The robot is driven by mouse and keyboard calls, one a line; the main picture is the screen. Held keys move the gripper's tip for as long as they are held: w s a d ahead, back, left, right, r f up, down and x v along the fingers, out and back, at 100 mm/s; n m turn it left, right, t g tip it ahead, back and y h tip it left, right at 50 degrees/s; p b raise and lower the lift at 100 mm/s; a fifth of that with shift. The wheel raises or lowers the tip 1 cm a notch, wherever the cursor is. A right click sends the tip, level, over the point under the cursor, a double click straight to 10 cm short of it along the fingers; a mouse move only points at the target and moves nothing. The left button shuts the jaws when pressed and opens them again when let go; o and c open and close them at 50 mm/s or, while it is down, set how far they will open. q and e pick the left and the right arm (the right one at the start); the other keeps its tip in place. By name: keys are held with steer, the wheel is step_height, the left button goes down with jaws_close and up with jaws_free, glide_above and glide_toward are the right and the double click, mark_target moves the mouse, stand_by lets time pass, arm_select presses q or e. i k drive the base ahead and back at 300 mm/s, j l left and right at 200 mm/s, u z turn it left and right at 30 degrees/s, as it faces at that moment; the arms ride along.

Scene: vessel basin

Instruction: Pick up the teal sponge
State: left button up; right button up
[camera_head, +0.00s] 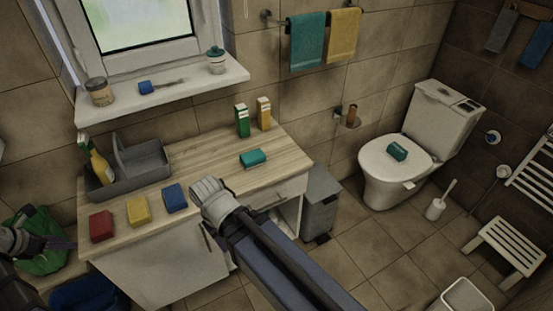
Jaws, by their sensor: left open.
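A teal sponge (253,158) lies flat on the wooden counter (276,153), near its back right part. A second teal block (397,151) of similar look lies on the closed toilet lid.
Red (101,226), yellow (138,210) and blue (175,198) sponges lie along the counter's front left. A grey caddy (150,165) with bottles stands behind them. Green (242,121) and yellow (264,113) cartons stand behind the teal sponge. A grey bin (321,200) stands right of the counter.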

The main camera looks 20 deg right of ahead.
mark_target(251, 159)
steer(key=z, duration=1.45)
steer(key=i, duration=0.4)
